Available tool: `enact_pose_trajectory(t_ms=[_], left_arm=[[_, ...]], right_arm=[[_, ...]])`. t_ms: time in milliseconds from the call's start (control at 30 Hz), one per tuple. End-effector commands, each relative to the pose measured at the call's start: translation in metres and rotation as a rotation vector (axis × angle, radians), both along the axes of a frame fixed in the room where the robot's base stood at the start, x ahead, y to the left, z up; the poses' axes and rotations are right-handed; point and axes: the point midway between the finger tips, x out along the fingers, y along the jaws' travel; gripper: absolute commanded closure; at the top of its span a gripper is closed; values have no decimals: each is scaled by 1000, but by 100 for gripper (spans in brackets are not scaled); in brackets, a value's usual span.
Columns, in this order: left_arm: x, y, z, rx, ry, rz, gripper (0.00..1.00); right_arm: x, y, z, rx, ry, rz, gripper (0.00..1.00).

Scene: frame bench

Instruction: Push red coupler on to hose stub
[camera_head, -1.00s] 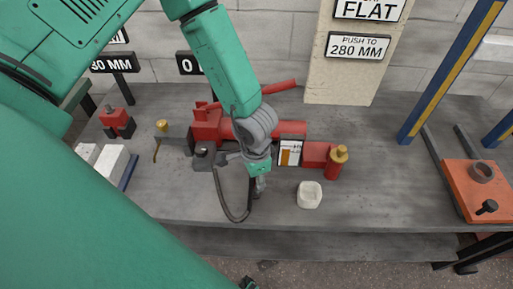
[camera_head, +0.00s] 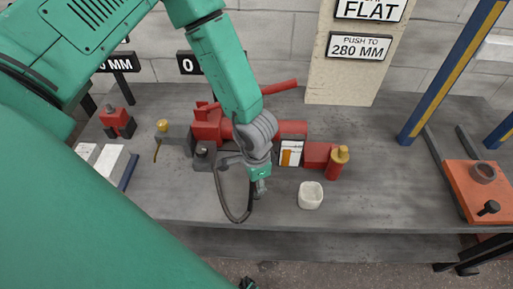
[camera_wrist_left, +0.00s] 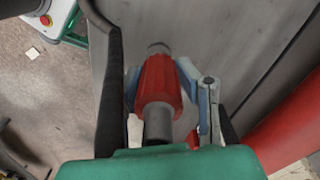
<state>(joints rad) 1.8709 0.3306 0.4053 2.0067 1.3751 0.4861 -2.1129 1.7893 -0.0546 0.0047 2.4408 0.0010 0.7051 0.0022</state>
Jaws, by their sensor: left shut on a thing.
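A red ribbed coupler (camera_wrist_left: 160,82) sits between the fingers of my left gripper (camera_wrist_left: 166,92) in the left wrist view. The fingers are shut on its sides. A dark grey cylinder (camera_wrist_left: 158,126) shows at its near end, and a short grey end (camera_wrist_left: 158,48) shows at its far end. I cannot tell which is the hose stub, or how far the coupler sits on it. In the head view my left gripper (camera_head: 259,176) is at the front of the red pump-like unit (camera_head: 212,127), and the coupler is not clear there. My right gripper is not in view.
A black hose (camera_head: 227,205) loops beside the gripper. A white cup (camera_head: 310,195) stands just right of it on the grey bench (camera_head: 390,190). A red block with a brass fitting (camera_head: 338,160) is at right. An orange plate (camera_head: 490,190) lies farther right.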

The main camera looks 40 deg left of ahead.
Motion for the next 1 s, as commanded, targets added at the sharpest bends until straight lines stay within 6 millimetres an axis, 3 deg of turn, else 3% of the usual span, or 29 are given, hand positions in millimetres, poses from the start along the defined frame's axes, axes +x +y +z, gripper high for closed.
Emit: enact_pose_trajectory(t_ms=[833, 867, 900, 933, 1000], left_arm=[[0, 1, -22, 1, 0, 0, 100], [0, 1, -22, 1, 0, 1, 68], [0, 1, -21, 1, -1, 1, 54], [0, 1, -21, 1, -1, 1, 47], [0, 0, -21, 1, -1, 1, 47]], right_arm=[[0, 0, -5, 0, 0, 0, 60], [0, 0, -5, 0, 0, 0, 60], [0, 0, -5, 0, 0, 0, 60], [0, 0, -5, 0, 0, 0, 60], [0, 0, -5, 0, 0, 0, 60]])
